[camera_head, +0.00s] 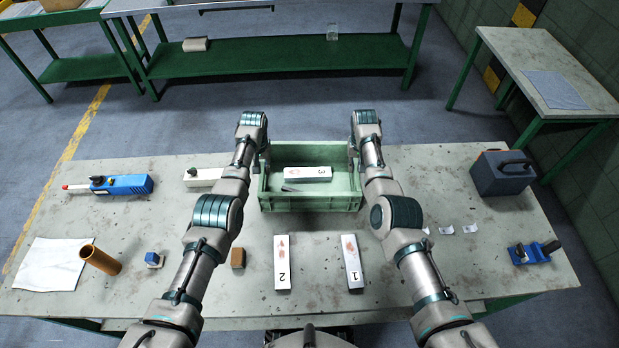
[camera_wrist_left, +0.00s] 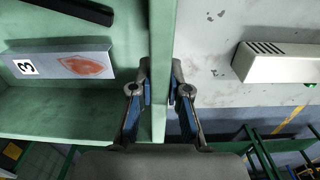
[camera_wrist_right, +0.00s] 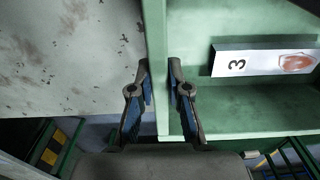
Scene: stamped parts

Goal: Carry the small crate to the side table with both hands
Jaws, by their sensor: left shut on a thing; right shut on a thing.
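The small green crate (camera_head: 310,202) sits on the worktable in front of me, open at the top. A white block marked 3 (camera_head: 308,173) with a reddish patch lies inside it, beside a dark bar (camera_head: 290,188). My left gripper (camera_head: 263,150) is shut on the crate's left wall; the left wrist view shows its fingers (camera_wrist_left: 159,95) on both sides of the wall (camera_wrist_left: 162,45). My right gripper (camera_head: 353,150) is shut on the right wall; the right wrist view shows its fingers (camera_wrist_right: 159,95) astride that wall (camera_wrist_right: 155,40).
The side table (camera_head: 540,70) with a grey mat (camera_head: 555,90) stands at the back right, apart from the worktable (camera_head: 420,270). A dark blue box (camera_head: 502,175) is right of the crate. Blocks 2 (camera_head: 282,263) and 1 (camera_head: 352,262) lie in front. A white device (camera_head: 203,177) is left.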

